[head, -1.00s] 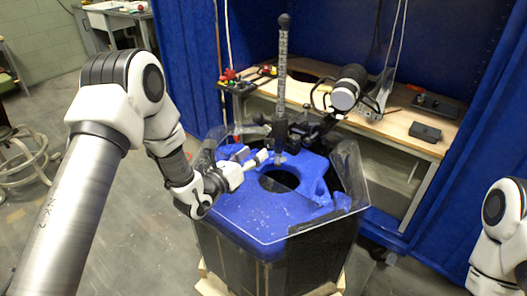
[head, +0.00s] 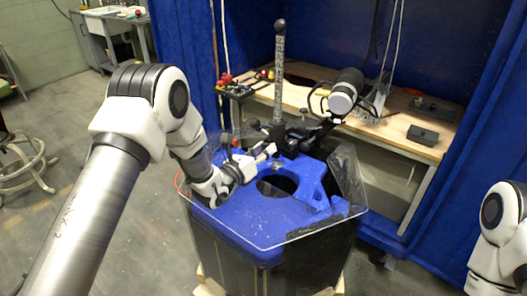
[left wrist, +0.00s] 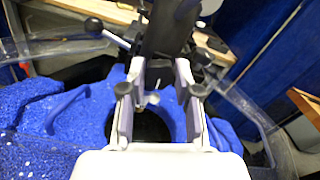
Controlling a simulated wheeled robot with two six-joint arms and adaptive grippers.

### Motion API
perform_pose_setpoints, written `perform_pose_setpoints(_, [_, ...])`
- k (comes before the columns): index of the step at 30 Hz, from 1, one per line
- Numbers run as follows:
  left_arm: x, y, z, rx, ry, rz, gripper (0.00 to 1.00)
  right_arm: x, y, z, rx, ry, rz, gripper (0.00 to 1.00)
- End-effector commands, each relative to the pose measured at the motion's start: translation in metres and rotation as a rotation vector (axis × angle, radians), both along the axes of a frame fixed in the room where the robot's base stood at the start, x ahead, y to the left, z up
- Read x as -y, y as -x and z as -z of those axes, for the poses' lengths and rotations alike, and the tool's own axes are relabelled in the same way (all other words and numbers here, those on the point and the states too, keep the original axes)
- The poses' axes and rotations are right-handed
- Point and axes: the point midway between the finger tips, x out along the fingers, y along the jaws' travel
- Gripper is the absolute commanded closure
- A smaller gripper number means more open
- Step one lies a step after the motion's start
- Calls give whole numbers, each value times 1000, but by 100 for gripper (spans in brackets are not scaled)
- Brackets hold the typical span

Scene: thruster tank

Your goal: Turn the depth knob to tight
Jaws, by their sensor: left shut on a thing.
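The thruster mount stands at the blue tank top, with a tall graduated post (head: 279,80) rising from a dark clamp. My left gripper (head: 270,149) reaches in from the left to the clamp at the post's foot. In the left wrist view its fingers (left wrist: 160,72) stand on either side of a dark part at the clamp, which I take to be the depth knob (left wrist: 160,64). The fingers are closed on it, though the contact is hard to see. The knob's marking cannot be read. My right gripper is out of view; only part of the right arm shows.
The blue tank lid (head: 250,215) has a round opening and clear guard panels (head: 348,175) around it.

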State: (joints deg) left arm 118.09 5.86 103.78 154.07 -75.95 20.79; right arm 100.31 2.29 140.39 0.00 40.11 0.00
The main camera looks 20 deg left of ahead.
Motion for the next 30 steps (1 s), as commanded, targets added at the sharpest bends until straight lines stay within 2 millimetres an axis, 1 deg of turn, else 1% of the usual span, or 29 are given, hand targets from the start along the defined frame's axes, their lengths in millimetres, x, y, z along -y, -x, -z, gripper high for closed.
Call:
perform_pose_setpoints(1, [0, 0, 5, 15, -33, 0, 100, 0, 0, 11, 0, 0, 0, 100])
perform_pose_setpoints(2, [0, 0, 4, 23, -53, 0, 100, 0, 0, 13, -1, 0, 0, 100])
perform_pose_setpoints(4, [0, 0, 2, 33, -83, 0, 100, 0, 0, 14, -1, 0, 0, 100])
perform_pose_setpoints(10, [0, 0, 0, 32, -85, 1, 100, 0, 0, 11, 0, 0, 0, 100])
perform_pose_setpoints(11, [0, 0, 0, 32, -85, 1, 65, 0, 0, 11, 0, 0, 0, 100])
perform_pose_setpoints(12, [0, 0, 0, 32, -84, 1, 51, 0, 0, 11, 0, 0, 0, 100])
perform_pose_setpoints(13, [0, 0, 0, 32, -84, 1, 43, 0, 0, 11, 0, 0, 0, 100])
perform_pose_setpoints(23, [-1, 2, 0, 32, -83, 1, 43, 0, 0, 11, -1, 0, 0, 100])
perform_pose_setpoints(26, [-5, 12, 1, 29, -82, 0, 43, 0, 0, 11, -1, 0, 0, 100])
perform_pose_setpoints(29, [-13, 32, 0, 28, -80, -2, 43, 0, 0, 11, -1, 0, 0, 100])
perform_pose_setpoints(30, [-17, 42, 1, 28, -80, -3, 43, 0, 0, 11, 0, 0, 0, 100])
